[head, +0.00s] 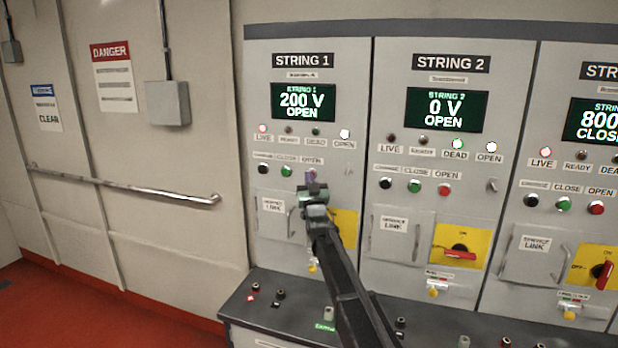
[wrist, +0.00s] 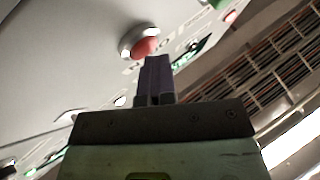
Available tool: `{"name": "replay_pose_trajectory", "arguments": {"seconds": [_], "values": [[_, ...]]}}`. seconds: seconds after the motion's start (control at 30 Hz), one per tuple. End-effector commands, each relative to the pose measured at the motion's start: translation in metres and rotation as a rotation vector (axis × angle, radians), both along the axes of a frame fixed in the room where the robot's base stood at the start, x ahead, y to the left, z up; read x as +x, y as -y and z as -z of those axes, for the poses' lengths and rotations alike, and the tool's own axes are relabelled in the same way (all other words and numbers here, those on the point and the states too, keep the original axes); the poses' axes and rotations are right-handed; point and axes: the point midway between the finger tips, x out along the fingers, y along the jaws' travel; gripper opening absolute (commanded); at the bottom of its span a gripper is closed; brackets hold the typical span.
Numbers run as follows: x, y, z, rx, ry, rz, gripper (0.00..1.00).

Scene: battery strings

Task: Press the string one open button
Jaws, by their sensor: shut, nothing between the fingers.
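The string 1 panel (head: 265,85) stands left of centre in the head view. Its display (head: 303,102) reads 200 V OPEN, and its LIVE (head: 262,128) and OPEN (head: 344,133) lamps look lit. My gripper (head: 310,175) is shut and empty, its fingers raised at the string 1 OPEN button, which they hide in that view. In the wrist view, a red button (wrist: 145,46) in a silver ring sits right at the tips of my closed gripper (wrist: 157,60). I cannot tell whether the tips touch it.
String 1's black (head: 263,168) and green CLOSE (head: 286,170) buttons are just left of my gripper. A yellow switch plate (head: 345,226) is partly hidden behind my arm. The string 2 panel (head: 405,130) stands to the right, and a dark ledge (head: 245,300) juts out below.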

Motion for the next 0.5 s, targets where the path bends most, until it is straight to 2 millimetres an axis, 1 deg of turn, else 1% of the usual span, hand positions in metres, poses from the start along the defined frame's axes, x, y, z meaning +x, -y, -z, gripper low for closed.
{"name": "replay_pose_trajectory", "arguments": {"seconds": [0.07,0.17,0.5], "values": [[-0.001,0.001,0.000,0.000,-0.001,0.001,0.00],[-0.008,-0.001,0.000,0.000,-0.001,0.001,0.00],[-0.052,-0.012,0.000,0.002,0.000,-0.001,0.00]]}}
